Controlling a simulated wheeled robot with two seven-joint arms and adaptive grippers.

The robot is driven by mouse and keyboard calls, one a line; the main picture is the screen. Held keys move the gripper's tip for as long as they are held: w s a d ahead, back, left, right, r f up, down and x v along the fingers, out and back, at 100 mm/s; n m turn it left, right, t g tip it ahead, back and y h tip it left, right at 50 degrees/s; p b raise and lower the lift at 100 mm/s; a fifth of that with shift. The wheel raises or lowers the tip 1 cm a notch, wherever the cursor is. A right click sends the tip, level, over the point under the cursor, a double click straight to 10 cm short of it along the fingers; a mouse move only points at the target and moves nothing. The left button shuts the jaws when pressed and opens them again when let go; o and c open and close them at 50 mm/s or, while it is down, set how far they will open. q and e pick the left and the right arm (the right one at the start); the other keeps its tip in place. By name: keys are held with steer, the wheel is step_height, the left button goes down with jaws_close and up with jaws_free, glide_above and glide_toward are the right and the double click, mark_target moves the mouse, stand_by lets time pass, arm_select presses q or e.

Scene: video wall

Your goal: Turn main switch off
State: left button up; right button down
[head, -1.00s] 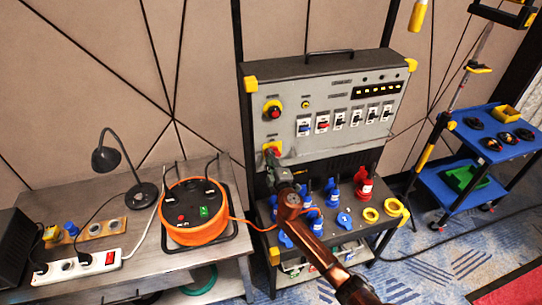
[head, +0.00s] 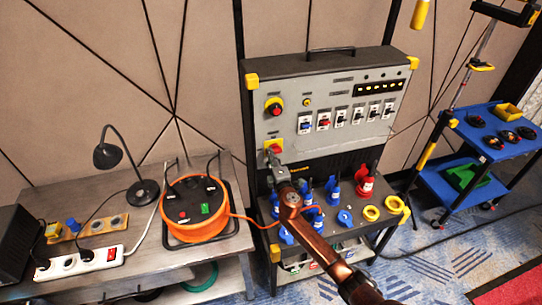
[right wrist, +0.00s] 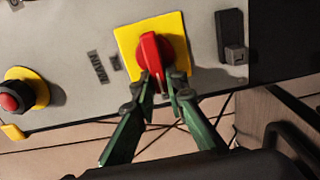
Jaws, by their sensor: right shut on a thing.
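The main switch is a red rotary handle (right wrist: 151,55) on a yellow square plate (right wrist: 176,28), beside a label reading MAIN in the right wrist view. In the head view the switch (head: 273,146) is at the lower left of the grey panel. My right gripper (right wrist: 164,84) has its two green fingertips closed at the near end of the red handle, one on each side. In the head view the right gripper (head: 275,160) reaches up to the switch from below and partly covers it. My left gripper does not show.
A red emergency button (head: 273,107) on yellow sits above the switch. A row of breakers (head: 340,118) lies to its right. Blue and red plugs (head: 364,182) stand on the shelf below. An orange cable reel (head: 194,208) is on the table at left.

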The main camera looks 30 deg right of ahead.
steer(key=shift+f, duration=0.1)
steer(key=c, duration=1.9)
jaws_free()
steer(key=shift+c, duration=0.2)
steer(key=v, duration=1.2)
